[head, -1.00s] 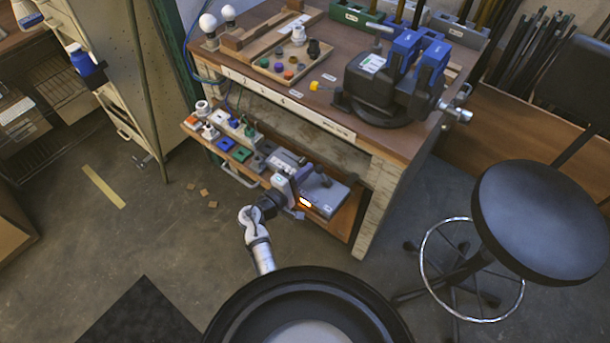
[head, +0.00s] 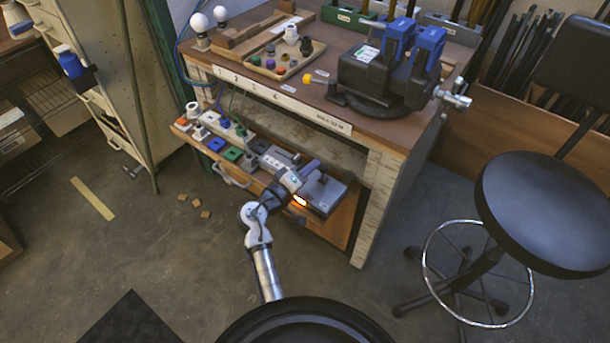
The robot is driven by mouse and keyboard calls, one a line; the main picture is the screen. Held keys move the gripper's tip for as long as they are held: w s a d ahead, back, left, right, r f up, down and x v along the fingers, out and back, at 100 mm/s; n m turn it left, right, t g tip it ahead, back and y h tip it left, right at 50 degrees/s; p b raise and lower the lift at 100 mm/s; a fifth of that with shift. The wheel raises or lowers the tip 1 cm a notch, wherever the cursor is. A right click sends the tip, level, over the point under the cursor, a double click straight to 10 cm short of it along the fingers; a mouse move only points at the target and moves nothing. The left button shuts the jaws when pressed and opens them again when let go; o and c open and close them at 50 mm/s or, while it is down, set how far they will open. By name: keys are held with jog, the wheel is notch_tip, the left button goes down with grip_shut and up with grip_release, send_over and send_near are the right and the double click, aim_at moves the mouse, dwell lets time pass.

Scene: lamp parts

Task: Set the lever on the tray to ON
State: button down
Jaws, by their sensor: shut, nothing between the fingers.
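The tray (head: 343,229) is a pulled-out wooden drawer under the workbench, with a grey box (head: 328,197) at its right end. A small dark upright piece that looks like the lever (head: 325,180) stands on this box; its ON or OFF position is too small to read. My gripper (head: 312,167) reaches over the tray from the front, just left of and above that piece. Its fingers look shut and empty. I cannot tell whether they touch the lever. My wrist hides part of the tray and the box's left side.
Sockets and coloured blocks (head: 215,144) fill the tray's left part. The workbench top (head: 380,130) overhangs behind and carries a black-and-blue vise (head: 388,70). A round stool (head: 545,210) stands at right. The floor at left is mostly clear, with a few small wooden pieces (head: 196,203).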

aim_at(322, 193)
jog(key=d+m+b, duration=0.1)
jog(key=m+b, duration=0.1)
jog(key=s+d+m+b, duration=0.1)
jog(key=m+b, duration=0.1)
jog(key=s+d+m+b, duration=0.1)
jog(key=m+b, duration=0.1)
jog(key=b, duration=0.1)
jog(key=shift+s+d+y, duration=0.15)
jog(key=shift+s+y, duration=0.05)
jog(key=shift+y, duration=0.2)
jog(key=shift+r, duration=0.1)
jog(key=shift+s, duration=0.1)
jog(key=b+v, duration=0.1)
jog(key=v, duration=1.2)
jog(key=shift+s+b, duration=0.3)
jog(key=shift+b, duration=0.05)
